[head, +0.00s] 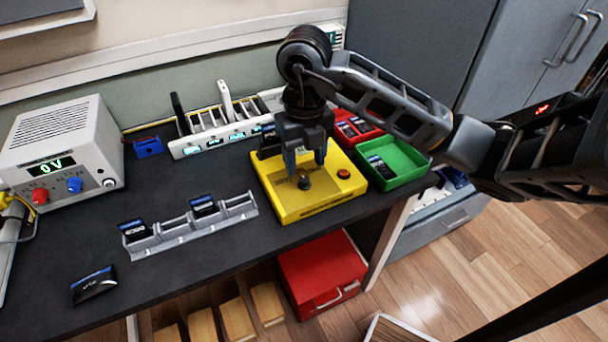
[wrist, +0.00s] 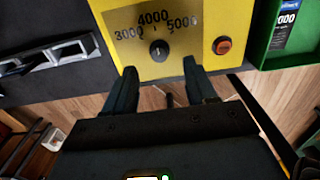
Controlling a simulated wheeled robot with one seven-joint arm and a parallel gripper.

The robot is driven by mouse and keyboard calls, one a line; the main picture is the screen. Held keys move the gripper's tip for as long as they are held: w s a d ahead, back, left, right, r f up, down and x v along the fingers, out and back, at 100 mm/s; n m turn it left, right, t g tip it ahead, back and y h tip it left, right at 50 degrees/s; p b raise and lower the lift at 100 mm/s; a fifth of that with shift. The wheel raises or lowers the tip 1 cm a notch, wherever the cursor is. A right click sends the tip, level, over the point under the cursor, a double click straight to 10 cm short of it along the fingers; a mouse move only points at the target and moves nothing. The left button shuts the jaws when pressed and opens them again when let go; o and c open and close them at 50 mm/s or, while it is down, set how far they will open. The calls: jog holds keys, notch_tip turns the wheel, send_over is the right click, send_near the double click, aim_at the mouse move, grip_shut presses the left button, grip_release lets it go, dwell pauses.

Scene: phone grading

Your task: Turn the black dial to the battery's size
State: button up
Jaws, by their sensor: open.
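The black dial (wrist: 159,50) sits on the yellow tester (wrist: 95,12), below the printed marks 3000, 4000 and 5000. A small pale mark shows on the dial; which number it points to is hard to tell. In the head view the dial (head: 304,183) is on the yellow box's (head: 290,209) top, under my gripper (head: 305,163). My gripper's fingers (wrist: 160,72) are open, apart and empty, just above and on the near side of the dial. A dark battery-like block (head: 268,152) stands at the tester's back, partly hidden by my gripper; its size cannot be read.
An orange button (head: 344,173) is right of the dial. A green tray (head: 412,176) and a red tray (head: 374,131) with batteries stand right. A grey rack (head: 175,239) holds two batteries; another battery (head: 93,285) lies front left. A power supply (head: 62,146) stands left.

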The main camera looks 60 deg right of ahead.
aim_at(304, 179)
jog(key=shift+f, duration=2.45)
jog(key=shift+c, duration=0.3)
grip_shut()
